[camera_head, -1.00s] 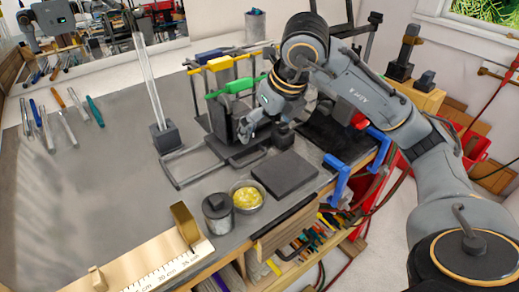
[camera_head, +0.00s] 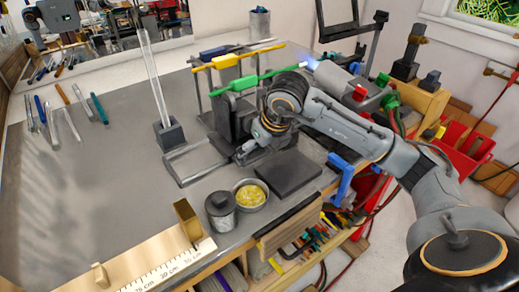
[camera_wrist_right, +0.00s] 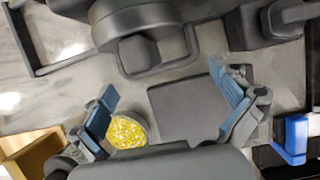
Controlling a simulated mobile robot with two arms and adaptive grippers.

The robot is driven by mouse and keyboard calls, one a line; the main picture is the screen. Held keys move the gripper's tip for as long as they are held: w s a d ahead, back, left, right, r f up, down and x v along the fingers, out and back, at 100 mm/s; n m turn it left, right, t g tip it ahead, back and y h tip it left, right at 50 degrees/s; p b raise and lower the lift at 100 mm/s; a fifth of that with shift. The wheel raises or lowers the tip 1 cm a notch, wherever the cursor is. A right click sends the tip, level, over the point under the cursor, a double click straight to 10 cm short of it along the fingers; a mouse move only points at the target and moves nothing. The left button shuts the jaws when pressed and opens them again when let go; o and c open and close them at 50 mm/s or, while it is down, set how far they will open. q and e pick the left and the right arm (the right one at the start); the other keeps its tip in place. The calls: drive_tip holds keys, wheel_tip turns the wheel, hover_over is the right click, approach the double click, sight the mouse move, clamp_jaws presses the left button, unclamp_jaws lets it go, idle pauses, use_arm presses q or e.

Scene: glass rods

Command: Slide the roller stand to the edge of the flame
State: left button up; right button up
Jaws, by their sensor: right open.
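A dark stand (camera_head: 222,112) carries rods with blue, yellow and green sleeves. The green-sleeved rod (camera_head: 243,84) reaches right towards a pale blue flame (camera_head: 312,64) at the burner (camera_head: 338,80). I cannot tell whether it touches the flame. The lower part of the stand is partly hidden by my right gripper (camera_head: 248,148), which hangs in front of it. In the right wrist view that gripper (camera_wrist_right: 170,112) is open and empty, its fingers wide apart. A dark roller-like cylinder on a base (camera_wrist_right: 138,22) lies beyond the fingertips. My left gripper is out of view.
A dark square pad (camera_head: 288,170), a bowl of yellow bits (camera_head: 250,196) and a lidded jar (camera_head: 221,212) stand near the front edge. A tall glass rod (camera_head: 153,80) stands in a block. Blue clamps (camera_head: 340,178) are on the right edge.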

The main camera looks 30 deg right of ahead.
drive_tip(key=shift+w+f, duration=0.15)
drive_tip(key=shift+f, duration=0.25)
drive_tip(key=shift+s+a+r, duration=0.1)
drive_tip(key=shift+s+r, duration=0.05)
drive_tip(key=shift+s, duration=0.05)
drive_tip(key=c, duration=2)
clamp_jaws()
drive_tip(key=shift+f, duration=0.2)
